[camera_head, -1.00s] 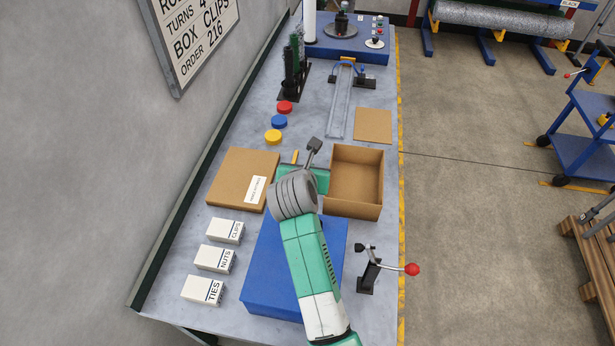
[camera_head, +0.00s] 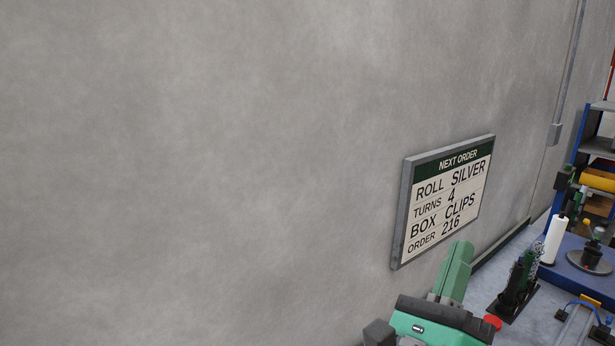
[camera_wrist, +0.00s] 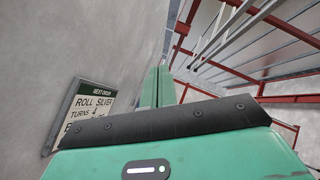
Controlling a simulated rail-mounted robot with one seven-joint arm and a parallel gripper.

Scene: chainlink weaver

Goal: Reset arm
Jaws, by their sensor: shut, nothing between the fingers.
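My gripper (camera_head: 461,246) is at the bottom of the head view, raised in front of the grey wall, just below the order sign. Its green fingers point up. In the wrist view the two fingers of my gripper (camera_wrist: 158,70) lie side by side, shut with nothing between them. The wrist view looks up past the fingers at the wall and the roof beams. The lower part of my arm is out of the head view.
The framed order sign (camera_head: 445,200) hangs on the wall and also shows in the wrist view (camera_wrist: 84,108). The workbench (camera_head: 482,286) is at lower right, with a dark rack (camera_head: 515,290), a red disc (camera_head: 492,321) and a white cylinder (camera_head: 554,240). Red roof beams (camera_wrist: 185,25) are far overhead.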

